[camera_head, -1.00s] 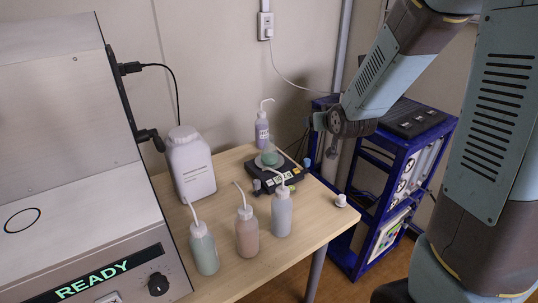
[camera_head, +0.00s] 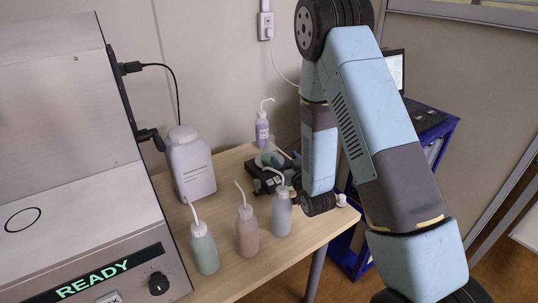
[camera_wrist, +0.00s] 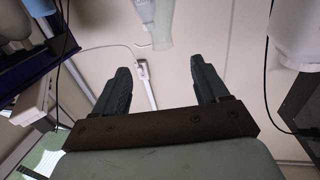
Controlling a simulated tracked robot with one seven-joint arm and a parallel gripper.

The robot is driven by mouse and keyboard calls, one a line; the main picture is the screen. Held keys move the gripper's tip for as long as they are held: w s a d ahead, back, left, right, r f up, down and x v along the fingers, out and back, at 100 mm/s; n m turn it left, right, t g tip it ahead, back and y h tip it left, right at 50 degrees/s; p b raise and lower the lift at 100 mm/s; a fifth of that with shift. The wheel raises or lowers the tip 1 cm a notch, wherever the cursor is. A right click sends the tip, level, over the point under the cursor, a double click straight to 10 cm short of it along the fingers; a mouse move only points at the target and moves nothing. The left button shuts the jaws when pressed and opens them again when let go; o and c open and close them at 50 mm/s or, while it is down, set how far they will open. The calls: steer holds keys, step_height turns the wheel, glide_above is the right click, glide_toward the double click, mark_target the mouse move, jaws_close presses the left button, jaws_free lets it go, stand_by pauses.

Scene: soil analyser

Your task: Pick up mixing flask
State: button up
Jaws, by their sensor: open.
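The mixing flask (camera_head: 268,160), with green contents, stands on the black stirrer (camera_head: 260,184) near the back of the wooden table. In the head view it is mostly hidden by my gripper (camera_head: 283,164), which is low beside it. I cannot tell whether they touch. In the wrist view my gripper (camera_wrist: 161,68) is open, its two dark fingers apart with no object between them. A pale translucent vessel shows beyond the fingers at the top edge; I cannot tell which one it is.
Three squeeze bottles, green (camera_head: 204,250), reddish (camera_head: 247,233) and pale blue (camera_head: 282,212), stand in front of the stirrer. A purple one (camera_head: 262,131) is behind it. A white jug (camera_head: 191,168) stands left. The analyser (camera_head: 75,190) fills the left side; a blue rack (camera_head: 440,132) is right.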

mark_target(272, 141)
steer(key=x, duration=0.8)
steer(key=shift+w+a, duration=0.1)
steer(key=shift+r+x, duration=0.15)
steer(key=shift+x, duration=1.25)
steer(key=shift+r+x, duration=0.15)
steer(key=shift+x, duration=1.2)
steer(key=c, duration=1)
steer(key=shift+r, duration=0.15)
